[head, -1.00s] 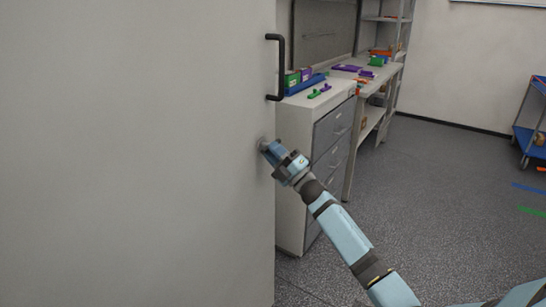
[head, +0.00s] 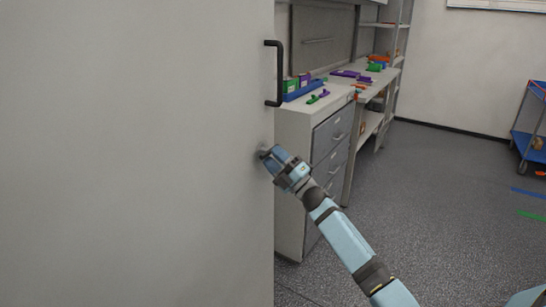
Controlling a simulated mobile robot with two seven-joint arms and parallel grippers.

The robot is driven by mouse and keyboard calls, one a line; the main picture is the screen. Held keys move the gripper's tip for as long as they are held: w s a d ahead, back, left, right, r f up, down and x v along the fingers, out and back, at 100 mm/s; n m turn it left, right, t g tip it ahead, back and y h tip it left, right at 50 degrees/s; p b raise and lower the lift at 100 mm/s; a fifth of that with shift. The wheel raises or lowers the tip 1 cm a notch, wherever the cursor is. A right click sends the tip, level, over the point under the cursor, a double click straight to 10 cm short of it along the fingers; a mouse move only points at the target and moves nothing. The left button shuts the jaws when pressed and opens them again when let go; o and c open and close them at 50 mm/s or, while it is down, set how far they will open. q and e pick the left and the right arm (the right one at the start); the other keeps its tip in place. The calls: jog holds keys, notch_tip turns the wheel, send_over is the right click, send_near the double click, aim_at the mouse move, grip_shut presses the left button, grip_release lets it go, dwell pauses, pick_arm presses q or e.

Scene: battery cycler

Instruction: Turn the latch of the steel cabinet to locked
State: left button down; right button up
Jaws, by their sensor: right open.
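The steel cabinet (head: 130,150) shows as a large flat pale grey door filling the left half of the head view. A black bar handle (head: 281,73) stands out upright near its right edge. The latch (head: 263,152) is a small piece low on the door's right edge, below the handle; my right gripper mostly hides it, so I cannot tell its angle. My right gripper (head: 268,154) is at the latch with its fingertips close to the door. Its jaws are open; whether they touch the latch is not clear. My left gripper is out of view.
A grey drawer unit (head: 293,160) stands just right of the door, close behind my right arm. Its top holds a blue tray (head: 303,90) and small coloured parts. A blue cart (head: 530,145) is at the far right.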

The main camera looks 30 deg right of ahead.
jog(key=v, duration=1.3)
jog(key=s+a+f+m+g+h, duration=0.4)
jog(key=s+a+f+m, duration=0.45)
jog(key=a, duration=0.25)
jog(key=s+a+f+m+g+h, duration=0.3)
jog(key=s+a+f+m, duration=0.45)
jog(key=a+f, duration=0.3)
jog(key=s+a+f+m+g+y, duration=0.15)
jog(key=s+a+m+g, duration=0.25)
jog(key=s+a, duration=0.5)
pick_arm(q)
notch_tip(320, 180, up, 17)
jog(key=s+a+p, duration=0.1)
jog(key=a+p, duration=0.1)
jog(key=p, duration=2.3)
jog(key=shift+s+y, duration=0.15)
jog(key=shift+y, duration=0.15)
pick_arm(e)
notch_tip(320, 180, up, 17)
jog(key=s+d, duration=0.1)
jog(key=d, duration=0.1)
jog(key=shift+s+d+f+g+h, duration=0.15)
jog(key=shift+d+f+g+h, duration=0.1)
jog(key=shift+d+g+h, duration=0.2)
